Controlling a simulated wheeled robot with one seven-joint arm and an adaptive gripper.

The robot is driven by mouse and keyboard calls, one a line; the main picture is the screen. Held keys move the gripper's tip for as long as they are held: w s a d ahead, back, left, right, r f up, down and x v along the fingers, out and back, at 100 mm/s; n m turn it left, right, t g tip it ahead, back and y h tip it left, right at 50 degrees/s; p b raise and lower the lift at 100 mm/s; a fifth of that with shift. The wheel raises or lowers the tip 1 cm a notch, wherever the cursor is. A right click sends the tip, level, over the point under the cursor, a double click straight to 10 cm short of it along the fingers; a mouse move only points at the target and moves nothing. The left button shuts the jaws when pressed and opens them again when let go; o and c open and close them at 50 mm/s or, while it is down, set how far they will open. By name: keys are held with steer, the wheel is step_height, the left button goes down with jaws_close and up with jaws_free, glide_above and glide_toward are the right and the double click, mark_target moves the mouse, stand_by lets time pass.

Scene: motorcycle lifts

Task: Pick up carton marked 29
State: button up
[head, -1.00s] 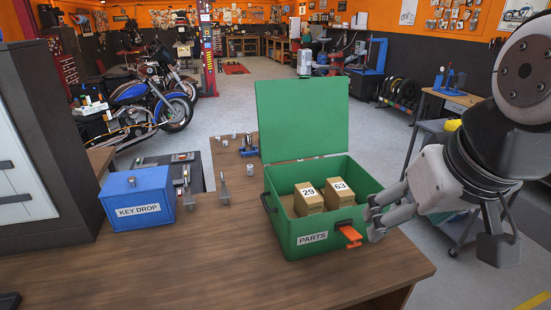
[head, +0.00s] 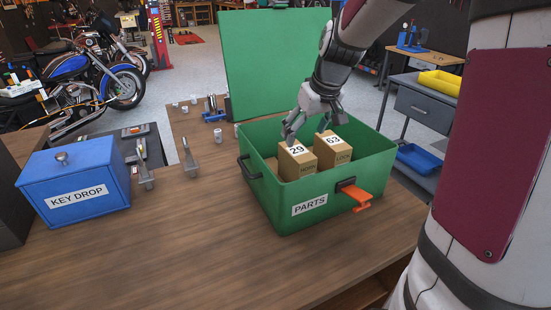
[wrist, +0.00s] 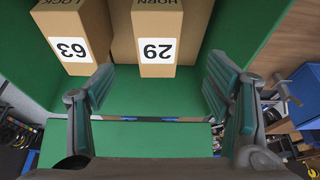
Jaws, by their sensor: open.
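The carton marked 29 (head: 297,160) is a brown box standing upright in the open green PARTS box (head: 275,212). Its white 29 label and the word HORN show. It also appears upside down at the top of the wrist view (wrist: 157,25). The carton marked 63 (head: 331,150), with the word LOCK, stands just to its right. My gripper (head: 312,121) is over the box, close above and behind the cartons. In the wrist view its two fingers (wrist: 160,90) are spread apart with nothing between them, and carton 29 lies ahead of the gap.
The raised green lid (head: 270,60) stands behind the box. An orange latch (head: 355,195) sticks out in front. A blue KEY DROP box (head: 75,185) and metal brackets (head: 190,160) are to the left. The wooden tabletop (head: 190,250) in front is clear.

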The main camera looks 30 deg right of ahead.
mark_target(297, 151)
steer(key=x, duration=0.6)
steer(key=shift+f, duration=0.25)
steer(key=shift+s+x, duration=0.2)
steer(key=shift+x, duration=2.45)
steer(key=shift+d+f, duration=0.2)
steer(key=shift+f, duration=0.15)
steer(key=shift+c, duration=0.6)
steer(key=c, duration=1.3)
